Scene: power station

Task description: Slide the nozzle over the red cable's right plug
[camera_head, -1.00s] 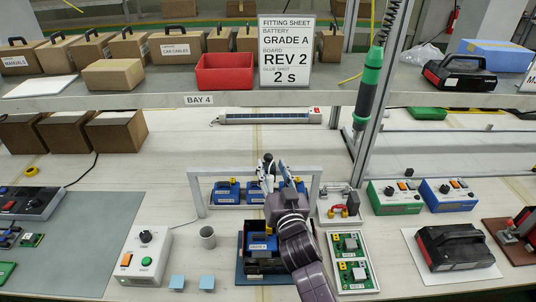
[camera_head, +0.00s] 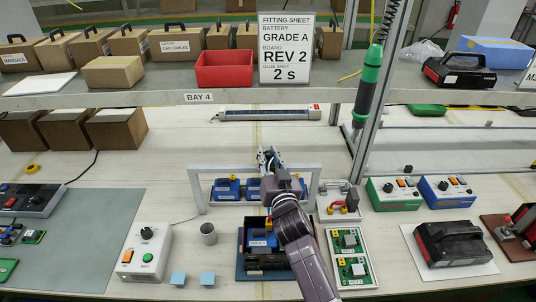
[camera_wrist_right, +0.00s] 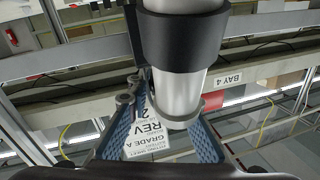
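My right gripper (camera_head: 268,156) is above the white frame at mid-table, its arm rising from the bottom. In the right wrist view its two blue-padded fingers (camera_wrist_right: 165,125) are apart. A pale grey cylinder with a black band (camera_wrist_right: 182,88) stands between or just in front of the fingertips. It may be the nozzle; I cannot tell whether the pads press on it. The red cable (camera_head: 340,207) lies on a small grey fixture right of the frame, apart from the gripper. Its plugs are too small to make out. My left gripper is not in view.
The white frame (camera_head: 196,190) stands around blue batteries (camera_head: 227,189). A dark tray (camera_head: 242,262) holds another battery. A grey cup (camera_head: 208,233) stands left. Green boards (camera_head: 350,260) lie right. A green-and-black tool (camera_head: 368,85) hangs at the shelf post. The shelf (camera_head: 150,101) spans above.

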